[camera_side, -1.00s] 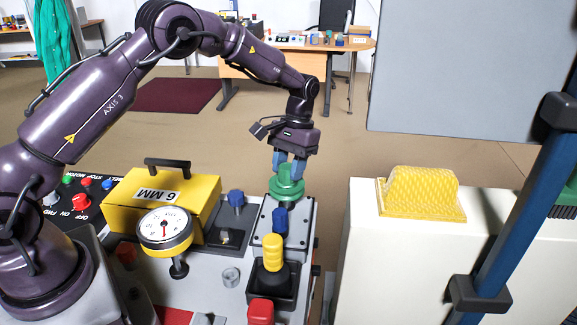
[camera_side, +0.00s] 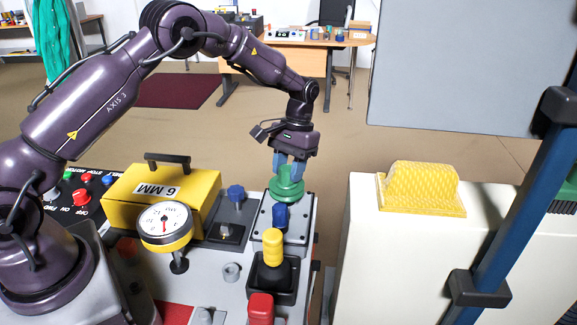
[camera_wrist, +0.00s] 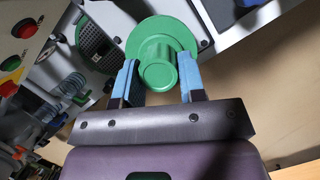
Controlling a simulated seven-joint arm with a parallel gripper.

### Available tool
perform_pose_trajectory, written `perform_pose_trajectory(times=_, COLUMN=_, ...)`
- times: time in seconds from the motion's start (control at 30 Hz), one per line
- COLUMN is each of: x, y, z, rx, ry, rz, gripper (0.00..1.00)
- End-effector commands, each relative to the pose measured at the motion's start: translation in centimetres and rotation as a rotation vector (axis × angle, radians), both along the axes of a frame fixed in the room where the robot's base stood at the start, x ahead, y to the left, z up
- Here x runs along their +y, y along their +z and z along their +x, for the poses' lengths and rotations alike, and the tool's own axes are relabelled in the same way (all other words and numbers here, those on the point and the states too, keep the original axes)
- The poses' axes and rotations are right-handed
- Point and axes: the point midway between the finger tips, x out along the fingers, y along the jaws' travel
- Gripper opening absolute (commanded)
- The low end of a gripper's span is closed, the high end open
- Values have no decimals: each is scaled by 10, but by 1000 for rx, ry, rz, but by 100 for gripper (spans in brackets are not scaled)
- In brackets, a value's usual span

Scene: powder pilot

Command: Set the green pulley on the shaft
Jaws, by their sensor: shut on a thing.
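The green pulley (camera_side: 287,187) is a wide disc with a narrower hub on top. My gripper (camera_side: 289,168), with blue fingers, is shut on the hub. In the wrist view the green pulley (camera_wrist: 158,38) sits between the fingertips of my gripper (camera_wrist: 158,78). The pulley is over the far end of a grey plate (camera_side: 270,213) with bolts at its corners. I cannot see the shaft; the pulley may hide it. I cannot tell whether the pulley touches the plate.
A blue knob (camera_side: 280,215) stands on the plate just in front of the pulley. A yellow-topped lever (camera_side: 272,248) and a red knob (camera_side: 261,307) are nearer. A yellow box (camera_side: 160,197) and a dial gauge (camera_side: 165,226) stand left. A cream cabinet (camera_side: 400,260) bears a yellow cover (camera_side: 420,188).

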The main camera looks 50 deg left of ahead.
Motion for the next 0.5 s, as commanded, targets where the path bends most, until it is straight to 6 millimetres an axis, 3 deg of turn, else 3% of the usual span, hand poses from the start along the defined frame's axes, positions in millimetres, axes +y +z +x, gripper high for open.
perform_pose_trajectory(times=0.5, x=0, y=-6, z=0, rx=-2, ry=0, rz=1, gripper=0)
